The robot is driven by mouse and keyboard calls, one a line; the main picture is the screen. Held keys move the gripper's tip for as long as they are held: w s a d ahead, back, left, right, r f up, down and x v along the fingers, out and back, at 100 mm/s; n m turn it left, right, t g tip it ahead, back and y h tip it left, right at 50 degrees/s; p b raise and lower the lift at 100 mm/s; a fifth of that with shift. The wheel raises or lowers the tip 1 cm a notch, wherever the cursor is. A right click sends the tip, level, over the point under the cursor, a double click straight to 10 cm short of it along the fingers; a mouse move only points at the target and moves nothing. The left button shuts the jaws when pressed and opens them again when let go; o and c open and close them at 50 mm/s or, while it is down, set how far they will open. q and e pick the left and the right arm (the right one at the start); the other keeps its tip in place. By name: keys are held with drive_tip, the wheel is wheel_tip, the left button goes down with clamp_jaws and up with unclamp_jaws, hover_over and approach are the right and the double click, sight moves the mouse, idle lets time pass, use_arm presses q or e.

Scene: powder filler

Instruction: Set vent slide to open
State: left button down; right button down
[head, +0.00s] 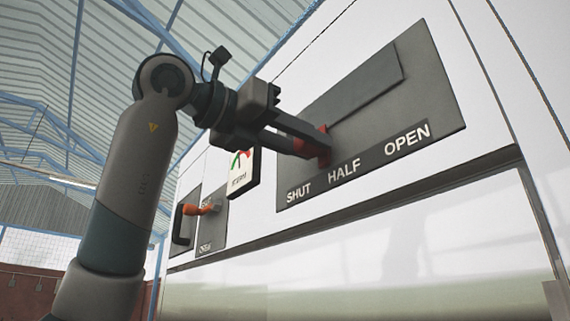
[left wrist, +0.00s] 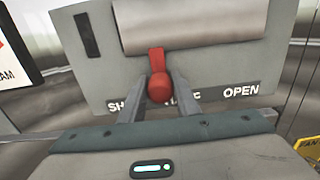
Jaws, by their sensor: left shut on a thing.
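The vent slide is a grey plate (head: 443,92) on the white machine front, with a raised grey cover (head: 365,90) and the labels SHUT, HALF and OPEN along its lower edge. Its red knob (head: 325,145) stands between SHUT and HALF in the head view. My left gripper (head: 318,150) is shut on the red knob. In the left wrist view the red knob (left wrist: 159,86) sits between the two fingers, and the fingers cover parts of SHUT and HALF. OPEN (left wrist: 241,90) lies clear to the right. My right gripper is not in view.
Left of the plate, a white gauge sign (head: 243,172) with a coloured dial hangs on the front. Farther left is a smaller grey panel with an orange handle (head: 200,209). A ledge (head: 400,200) runs below the plate. The plate's right side is free.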

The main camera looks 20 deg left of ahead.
use_arm(q)
drive_tip(key=s+d+b, duration=0.1)
drive_tip(key=s+d, duration=0.2)
drive_tip(key=d, duration=0.1)
drive_tip(key=s+d, duration=0.3)
drive_tip(key=d, duration=0.1)
drive_tip(key=s+d+b, duration=0.1)
drive_tip(key=s+d, duration=0.2)
drive_tip(key=d, duration=0.1)
drive_tip(key=shift+s+b, duration=0.25)
drive_tip(key=shift+b, duration=0.1)
drive_tip(key=c, duration=1.5)
unclamp_jaws()
drive_tip(key=shift+o, duration=0.6)
drive_tip(key=shift+s+d, duration=0.1)
drive_tip(key=shift+d, duration=0.1)
